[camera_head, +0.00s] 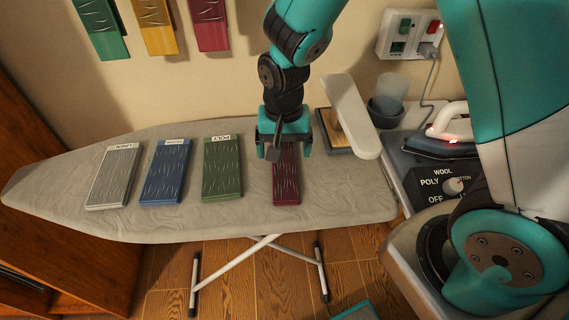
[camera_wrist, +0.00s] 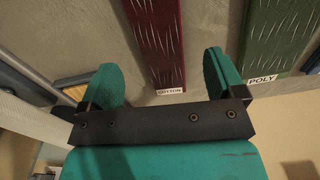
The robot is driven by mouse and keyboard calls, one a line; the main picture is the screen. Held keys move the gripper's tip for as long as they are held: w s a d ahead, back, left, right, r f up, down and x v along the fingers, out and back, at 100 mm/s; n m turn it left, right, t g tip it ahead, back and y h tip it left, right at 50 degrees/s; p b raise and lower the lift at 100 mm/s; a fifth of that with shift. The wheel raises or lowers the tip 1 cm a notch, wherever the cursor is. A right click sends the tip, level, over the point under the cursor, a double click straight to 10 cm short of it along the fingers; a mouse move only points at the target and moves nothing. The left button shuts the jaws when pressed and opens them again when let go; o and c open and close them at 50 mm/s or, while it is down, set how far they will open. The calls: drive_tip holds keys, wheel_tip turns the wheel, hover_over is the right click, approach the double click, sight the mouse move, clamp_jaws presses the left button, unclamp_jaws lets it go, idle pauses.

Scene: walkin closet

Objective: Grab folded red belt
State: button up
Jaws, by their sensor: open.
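A folded dark red strip (camera_head: 287,182), the red belt, lies flat on the ironing board, right of three similar folded strips. In the wrist view the red strip (camera_wrist: 157,42) carries a label that reads COTTON. My gripper (camera_head: 284,151) is over the strip's far end and hides that end in the head view. In the wrist view my gripper (camera_wrist: 163,80) is open, with the strip's labelled end between its two fingers. I see no finger pressed against it. The height of the fingers above the board is hard to tell.
A green strip (camera_head: 223,168), a blue strip (camera_head: 166,172) and a grey strip (camera_head: 114,176) lie left on the ironing board (camera_head: 255,220). A white sleeve board (camera_head: 352,115) stands close right of my gripper. An iron (camera_head: 440,143) with a red glow sits further right.

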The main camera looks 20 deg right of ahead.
sight(285, 163)
drive_tip(key=f, duration=0.5)
drive_tip(key=shift+w+d+p, duration=0.25)
drive_tip(key=shift+w+p, duration=0.1)
drive_tip(key=shift+p, duration=0.05)
drive_tip(key=c, duration=1)
